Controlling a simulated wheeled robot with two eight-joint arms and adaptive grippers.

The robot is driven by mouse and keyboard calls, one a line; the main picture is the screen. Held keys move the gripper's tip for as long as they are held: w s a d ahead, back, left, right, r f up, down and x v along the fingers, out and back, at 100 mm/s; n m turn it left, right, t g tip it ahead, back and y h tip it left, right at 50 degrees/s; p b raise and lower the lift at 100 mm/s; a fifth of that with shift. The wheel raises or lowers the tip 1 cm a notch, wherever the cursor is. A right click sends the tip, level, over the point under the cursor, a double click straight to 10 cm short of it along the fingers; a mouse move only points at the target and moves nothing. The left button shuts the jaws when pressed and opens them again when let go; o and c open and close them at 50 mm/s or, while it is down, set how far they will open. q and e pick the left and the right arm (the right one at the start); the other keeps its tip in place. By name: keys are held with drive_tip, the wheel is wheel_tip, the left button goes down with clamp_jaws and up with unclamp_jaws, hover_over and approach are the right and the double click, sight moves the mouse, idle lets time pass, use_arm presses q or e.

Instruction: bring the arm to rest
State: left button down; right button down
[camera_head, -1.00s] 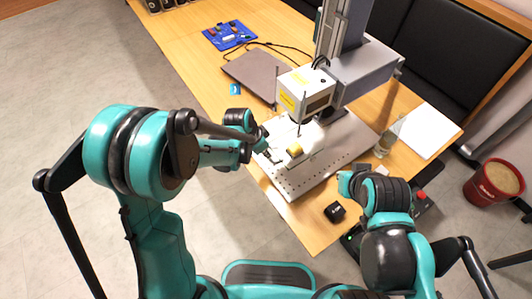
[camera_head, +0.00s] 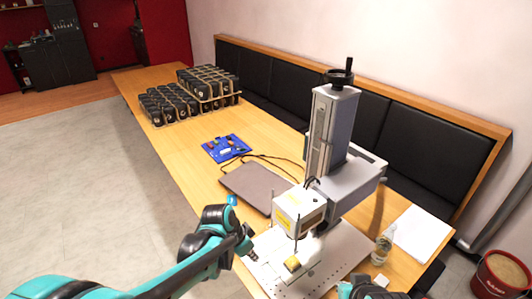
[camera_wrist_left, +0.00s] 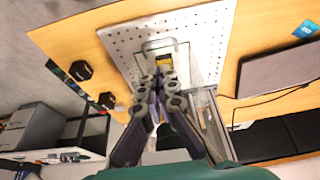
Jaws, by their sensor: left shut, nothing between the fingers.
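My left gripper (camera_head: 250,248) is beside the left edge of the laser marker's perforated base plate (camera_head: 335,262) in the head view. In the left wrist view the fingers (camera_wrist_left: 163,82) are together with nothing between them. A small yellow-topped piece (camera_head: 292,264) sits on the plate to the right of the gripper. It also shows in the left wrist view (camera_wrist_left: 164,60), just beyond the fingertips. Of my right arm only a teal and black part shows at the bottom edge, and its fingers are not visible.
The laser marker's head (camera_head: 299,210) and column (camera_head: 333,130) stand over the plate. A closed laptop (camera_head: 252,186), a blue mat (camera_head: 226,148) and crates of black items (camera_head: 168,104) lie farther along the table. A glass (camera_head: 383,247) stands right of the plate. The floor at left is clear.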

use_arm(q)
drive_tip(key=s+a+r+n+t+y+b, duration=0.1)
drive_tip(key=s+a+r+n+t+b, duration=0.1)
drive_tip(key=s+a+n, duration=0.3)
drive_tip(key=s+a+r+n+t+y+b, duration=0.2)
drive_tip(key=s+a+n, duration=0.3)
drive_tip(key=s+a, duration=0.2)
drive_tip(key=s, duration=0.2)
drive_tip(key=shift+s+a+r, duration=0.25)
drive_tip(key=shift+s+r, duration=0.05)
